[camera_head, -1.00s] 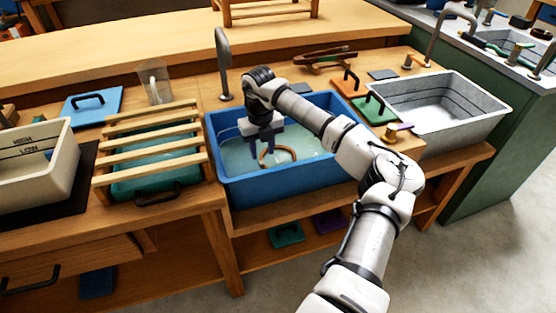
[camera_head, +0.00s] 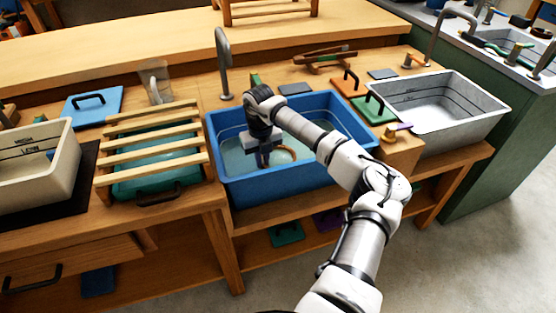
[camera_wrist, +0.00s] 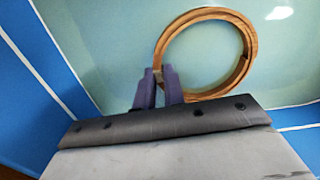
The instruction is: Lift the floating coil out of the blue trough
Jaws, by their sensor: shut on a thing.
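The coil (camera_wrist: 246,50), a brown ring of bark strip, shows in the wrist view at the tips of my gripper (camera_wrist: 159,82). The purple fingers are shut on the left side of its rim. In the head view the coil (camera_head: 287,155) shows partly behind my gripper (camera_head: 264,160), inside the blue trough (camera_head: 275,185). Pale green water fills the trough's bottom. I cannot tell whether the coil still touches the water. The trough's blue wall (camera_wrist: 38,85) runs along the left of the wrist view.
A grey basin (camera_head: 470,125) stands to the right. A slatted rack (camera_head: 150,150) over a green tray stands to the left, with a cream tub (camera_head: 35,170) beyond it. A grey tap (camera_head: 222,65) rises behind the trough. Green and orange lidded boards (camera_head: 375,108) lie near the right rim.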

